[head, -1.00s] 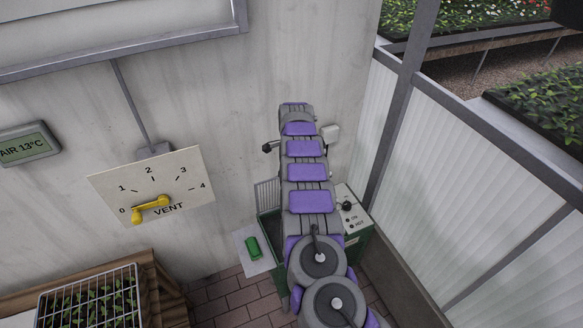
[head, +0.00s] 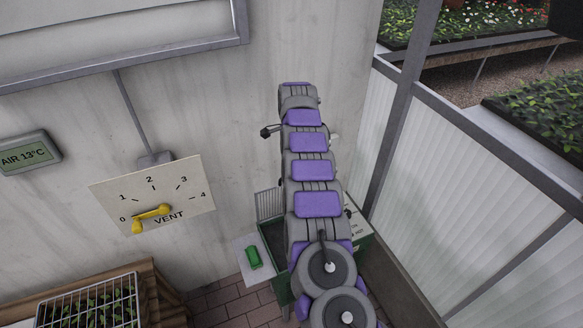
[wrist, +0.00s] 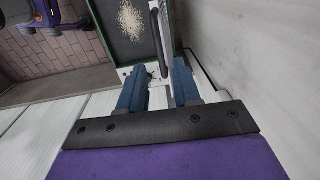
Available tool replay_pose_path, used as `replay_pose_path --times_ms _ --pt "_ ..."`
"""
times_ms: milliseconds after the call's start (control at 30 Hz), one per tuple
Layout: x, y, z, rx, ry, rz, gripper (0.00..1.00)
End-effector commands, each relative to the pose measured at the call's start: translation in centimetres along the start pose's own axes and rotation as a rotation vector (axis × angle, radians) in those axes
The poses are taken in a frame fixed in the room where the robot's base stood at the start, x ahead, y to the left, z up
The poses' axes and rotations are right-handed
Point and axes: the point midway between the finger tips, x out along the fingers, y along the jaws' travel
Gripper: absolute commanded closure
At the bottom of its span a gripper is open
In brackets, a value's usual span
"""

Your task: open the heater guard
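The heater looks to be the green box (head: 274,287) on the floor against the wall, partly hidden behind my arm. A grey wire grille (head: 268,204), likely the guard, looks upright at the box's back left. In the wrist view the open dark tray (wrist: 112,45) of the box shows, with a pale heap of grains (wrist: 131,20). A black bar (wrist: 158,38) runs along its right side, beside a thin grey edge. My gripper (wrist: 158,68) has its two blue fingers apart, with the bar's near end at the gap. Contact cannot be told. The head view hides my gripper.
The wall is close on the right in the wrist view. A vent dial (head: 188,190) with a yellow pointer is on the wall. A white plate with a green piece (head: 253,257) lies left of the box. A caged plant tray (head: 92,300) is lower left; glazed panels (head: 470,215) stand right.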

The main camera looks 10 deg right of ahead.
Motion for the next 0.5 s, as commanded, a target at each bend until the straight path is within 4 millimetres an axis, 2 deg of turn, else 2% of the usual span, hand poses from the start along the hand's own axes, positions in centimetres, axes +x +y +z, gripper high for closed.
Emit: replay_pose_path --times_ms 33,200,500 --pt "-1.3 -0.1 -0.1 0.001 0.001 -0.003 0.67" --pt "-4.6 -0.1 -0.1 0.0 0.002 -0.004 0.67" --pt "-6.9 -0.2 0.0 0.001 0.0 -0.001 0.67"
